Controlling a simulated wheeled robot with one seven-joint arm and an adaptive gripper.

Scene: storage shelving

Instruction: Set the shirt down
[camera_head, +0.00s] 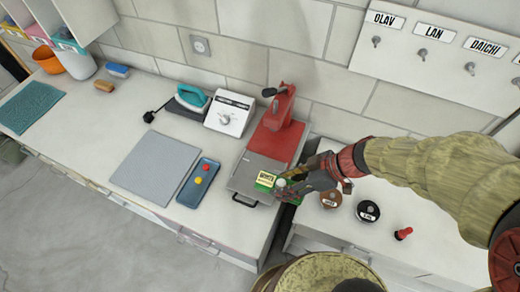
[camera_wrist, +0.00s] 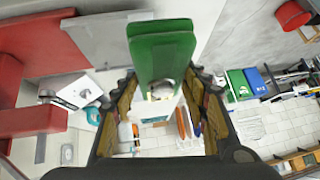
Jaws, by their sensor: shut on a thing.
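My gripper (camera_head: 290,186) is over the front right of the press's grey plate (camera_head: 257,176). In the wrist view my gripper (camera_wrist: 164,88) is shut on a green thing (camera_wrist: 162,45), which stands out beyond the fingertips. In the head view this small green thing (camera_head: 265,182) shows a pale label with dark letters. I cannot make out a shirt's shape in it. Whether it touches the plate I cannot tell. No other shirt is clear to see.
A red press (camera_head: 280,122) stands behind the plate. Left are a white box with a dial (camera_head: 230,113), a teal iron (camera_head: 193,98), a blue tray (camera_head: 198,184) and a grey mat (camera_head: 155,164). Dark round pots (camera_head: 368,211) and a red-topped item (camera_head: 403,233) stand right.

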